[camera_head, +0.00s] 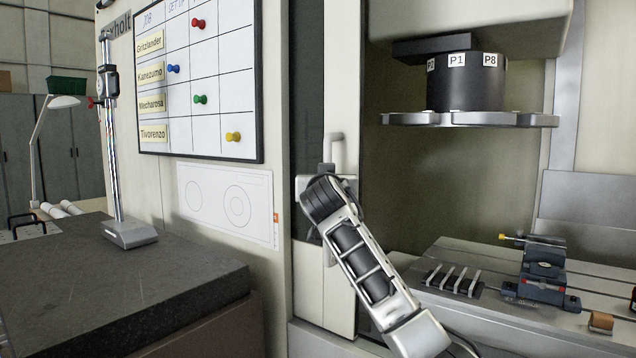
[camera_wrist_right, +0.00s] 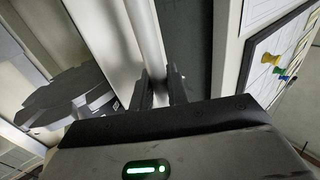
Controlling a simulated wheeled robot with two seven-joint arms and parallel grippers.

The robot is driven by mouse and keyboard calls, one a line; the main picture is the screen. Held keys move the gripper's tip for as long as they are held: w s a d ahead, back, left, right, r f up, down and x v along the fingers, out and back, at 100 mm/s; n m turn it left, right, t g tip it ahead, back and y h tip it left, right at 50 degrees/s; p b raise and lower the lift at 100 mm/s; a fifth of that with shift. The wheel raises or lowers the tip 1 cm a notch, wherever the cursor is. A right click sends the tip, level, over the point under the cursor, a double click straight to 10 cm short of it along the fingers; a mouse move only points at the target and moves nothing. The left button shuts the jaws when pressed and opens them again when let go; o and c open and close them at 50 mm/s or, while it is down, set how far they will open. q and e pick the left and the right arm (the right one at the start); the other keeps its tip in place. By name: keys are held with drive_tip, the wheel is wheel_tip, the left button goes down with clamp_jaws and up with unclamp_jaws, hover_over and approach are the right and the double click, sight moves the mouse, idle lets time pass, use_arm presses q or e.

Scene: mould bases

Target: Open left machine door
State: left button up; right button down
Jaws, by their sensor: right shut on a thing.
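The left machine door (camera_head: 340,290) is a pale panel with a dark window, left of the machine's opening. The inside of the machine shows to the right of its edge. The door's light upright handle (camera_head: 337,152) shows its upper end above my right wrist. My left gripper is out of view.
Inside the machine are a dark tool head (camera_head: 466,84) over a grey disc and a table with a vise (camera_head: 543,262). A whiteboard (camera_head: 200,78) hangs left of the door. A dark stone slab (camera_head: 130,290) with a height gauge (camera_head: 130,235) stands at left.

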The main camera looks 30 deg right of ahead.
drive_tip(key=shift+w+a, duration=0.15)
drive_tip(key=shift+w, duration=0.05)
drive_tip(key=c, duration=1.5)
unclamp_jaws()
drive_tip(key=shift+a, duration=0.1)
drive_tip(key=shift+o, duration=0.2)
drive_tip(key=b+v, duration=0.3)
drive_tip(key=v, duration=1.2)
drive_tip(key=shift+s+a, duration=0.2)
drive_tip(key=shift+s, duration=0.15)
drive_tip(key=shift+f, duration=0.15)
